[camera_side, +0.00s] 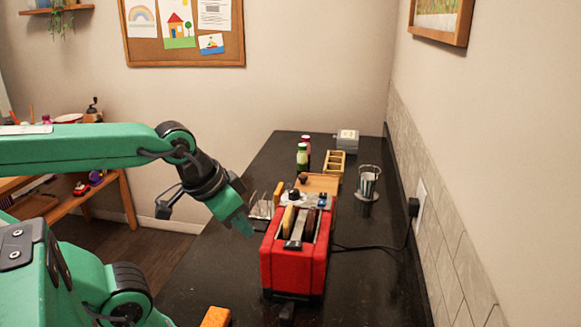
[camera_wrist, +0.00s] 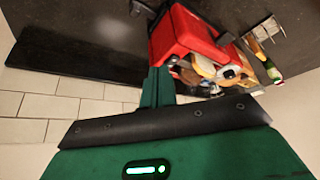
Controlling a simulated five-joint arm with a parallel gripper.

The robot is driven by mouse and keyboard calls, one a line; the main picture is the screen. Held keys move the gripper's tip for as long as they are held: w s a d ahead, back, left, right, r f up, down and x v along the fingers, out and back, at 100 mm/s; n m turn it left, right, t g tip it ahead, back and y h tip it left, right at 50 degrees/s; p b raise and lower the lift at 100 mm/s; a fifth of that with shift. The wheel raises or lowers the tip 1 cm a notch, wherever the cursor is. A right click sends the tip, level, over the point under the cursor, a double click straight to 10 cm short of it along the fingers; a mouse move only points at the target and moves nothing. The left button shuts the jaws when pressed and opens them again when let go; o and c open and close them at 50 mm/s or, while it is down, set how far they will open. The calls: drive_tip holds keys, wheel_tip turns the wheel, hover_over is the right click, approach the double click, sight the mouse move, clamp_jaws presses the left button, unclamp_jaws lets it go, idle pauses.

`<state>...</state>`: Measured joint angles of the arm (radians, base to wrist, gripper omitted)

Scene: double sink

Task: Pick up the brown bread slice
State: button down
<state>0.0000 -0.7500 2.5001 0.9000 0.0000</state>
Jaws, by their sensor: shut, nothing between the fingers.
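The red toaster (camera_side: 293,262) stands on the dark counter, its slots facing up. A brown bread slice (camera_side: 310,225) stands in its right slot, and a paler tan slice (camera_side: 288,219) stands in the left slot. My gripper (camera_side: 243,226) is shut and empty, tilted downward to the left of the toaster's top and apart from the slices. In the wrist view my green gripper (camera_wrist: 158,88) points toward the red toaster (camera_wrist: 185,32). A tan slice (camera_wrist: 204,66) shows beside it there; the brown slice is too small to tell apart surely.
A wooden board (camera_side: 318,183) lies behind the toaster, with small items near it. A black cord (camera_side: 372,247) runs to the right wall. The front counter is mostly clear.

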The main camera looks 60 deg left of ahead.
idle(0.3)
drive_tip(key=shift+c, duration=1)
unclamp_jaws()
drive_tip(key=shift+w+r, duration=0.1)
drive_tip(key=n+g, duration=0.5)
drive_tip(key=n, duration=2)
hover_over(311, 213)
drive_tip(key=s, duration=0.1)
drive_tip(key=f, duration=0.3)
drive_tip(key=shift+s+d, duration=0.15)
drive_tip(key=shift+d, duration=0.05)
drive_tip(key=shift+w+a+f+n+g, duration=0.3)
drive_tip(key=shift+w+f+n, duration=0.25)
drive_tip(key=shift+n, duration=0.45)
drive_tip(key=shift+w+f, duration=0.1)
drive_tip(key=shift+f, duration=3.75)
